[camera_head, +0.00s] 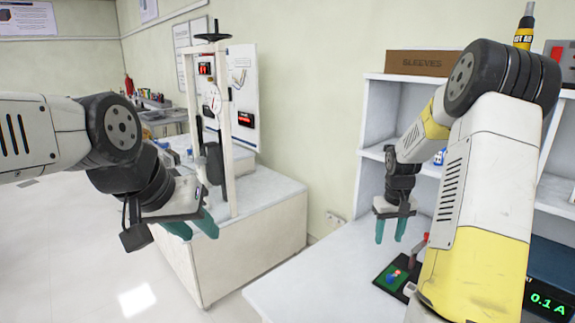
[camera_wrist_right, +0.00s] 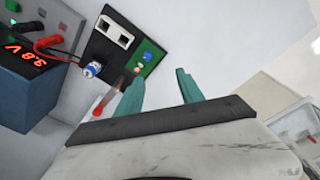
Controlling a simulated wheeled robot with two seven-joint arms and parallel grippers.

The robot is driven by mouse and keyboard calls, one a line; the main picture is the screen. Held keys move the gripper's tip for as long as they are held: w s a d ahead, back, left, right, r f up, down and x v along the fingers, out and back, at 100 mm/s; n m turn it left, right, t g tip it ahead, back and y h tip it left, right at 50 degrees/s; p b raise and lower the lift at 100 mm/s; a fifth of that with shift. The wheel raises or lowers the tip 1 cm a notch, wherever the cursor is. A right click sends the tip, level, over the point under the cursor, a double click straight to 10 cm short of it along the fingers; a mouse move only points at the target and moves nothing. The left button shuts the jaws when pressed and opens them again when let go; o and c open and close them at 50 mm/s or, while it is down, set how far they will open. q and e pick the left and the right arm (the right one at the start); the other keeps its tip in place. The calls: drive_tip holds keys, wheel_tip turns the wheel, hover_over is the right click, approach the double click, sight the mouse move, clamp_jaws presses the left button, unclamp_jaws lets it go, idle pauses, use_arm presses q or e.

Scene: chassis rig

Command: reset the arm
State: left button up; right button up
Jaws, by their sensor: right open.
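My right gripper (camera_head: 390,231) hangs with its two teal fingers pointing down above the right-hand white table, behind and left of a small dark board with a green panel (camera_head: 392,278). It is open and empty. In the right wrist view its fingers (camera_wrist_right: 162,80) stand apart with nothing between them, and the board (camera_wrist_right: 125,48) lies beyond them. My left gripper (camera_head: 193,229) is at the left, in front of the press stand's bench, with its teal fingers angled down and apart. I see nothing held in it.
A white press stand (camera_head: 227,130) with a dial is on the left bench. A white shelf (camera_head: 370,150) carries a "SLEEVES" box (camera_head: 420,63). A power supply (camera_wrist_right: 28,75) with a red lead (camera_wrist_right: 48,42) sits beside the board. The right table's front left is clear.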

drive_tip(key=s+a+r+t, duration=0.1)
drive_tip(key=s+a+r, duration=0.4)
drive_tip(key=r, duration=0.3)
drive_tip(key=s+a+r+t, duration=0.2)
drive_tip(key=s+a+r, duration=0.3)
drive_tip(key=r, duration=0.3)
drive_tip(key=s+a+r+t+y, duration=0.1)
drive_tip(key=s+a+r, duration=0.1)
drive_tip(key=s+a, duration=0.2)
drive_tip(key=s+a+r+t+y, duration=0.1)
drive_tip(key=s+a, duration=0.3)
drive_tip(key=s, duration=0.6)
drive_tip(key=shift+s+r+y, duration=0.2)
drive_tip(key=shift+r+y, duration=0.1)
drive_tip(key=shift+r, duration=0.55)
drive_tip(key=shift+c, duration=1)
drive_tip(key=shift+d, duration=0.15)
